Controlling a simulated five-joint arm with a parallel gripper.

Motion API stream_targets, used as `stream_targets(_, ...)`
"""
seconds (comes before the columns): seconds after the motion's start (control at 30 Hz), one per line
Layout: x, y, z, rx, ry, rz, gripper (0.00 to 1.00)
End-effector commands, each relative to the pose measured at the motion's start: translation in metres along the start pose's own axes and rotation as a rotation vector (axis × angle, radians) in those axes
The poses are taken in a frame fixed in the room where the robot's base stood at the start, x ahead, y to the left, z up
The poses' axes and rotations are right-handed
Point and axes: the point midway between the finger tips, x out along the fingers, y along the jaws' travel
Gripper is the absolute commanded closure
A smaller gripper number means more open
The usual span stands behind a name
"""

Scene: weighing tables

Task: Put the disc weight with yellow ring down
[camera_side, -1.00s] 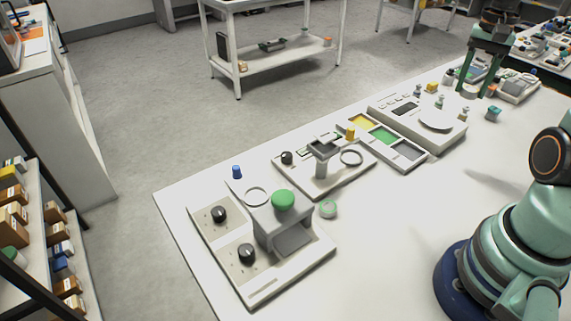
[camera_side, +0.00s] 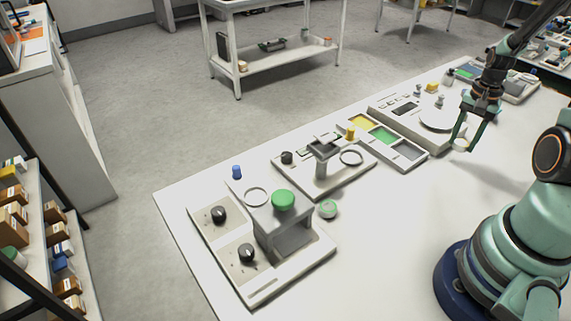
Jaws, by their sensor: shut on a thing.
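My gripper (camera_side: 463,142) is at the right of the picture, fingers pointing down, just to the right of the front corner of the white balance. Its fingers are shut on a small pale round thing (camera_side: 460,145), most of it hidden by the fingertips. I take this as the disc weight with yellow ring, but I cannot make out a yellow ring. It is low over the white table (camera_side: 400,230); I cannot tell whether it touches the top.
The balance with a round pan (camera_side: 437,121) has small weights near its back edge. A tray with yellow, green and grey compartments (camera_side: 383,135) lies left of it. The table's middle is clear.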

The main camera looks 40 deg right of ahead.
Motion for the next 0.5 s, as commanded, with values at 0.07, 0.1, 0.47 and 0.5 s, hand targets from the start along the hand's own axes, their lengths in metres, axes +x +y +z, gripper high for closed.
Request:
stream_targets(0.07, 0.006, 0.000, 0.000, 0.000, 0.000, 0.000, 1.00)
stream_targets(0.1, 0.008, 0.000, 0.000, 0.000, 0.000, 0.000, 1.00)
stream_targets(0.47, 0.044, 0.000, -0.001, 0.000, 0.001, -0.001, 1.00)
stream_targets(0.5, 0.045, 0.000, -0.001, 0.000, 0.002, -0.001, 1.00)
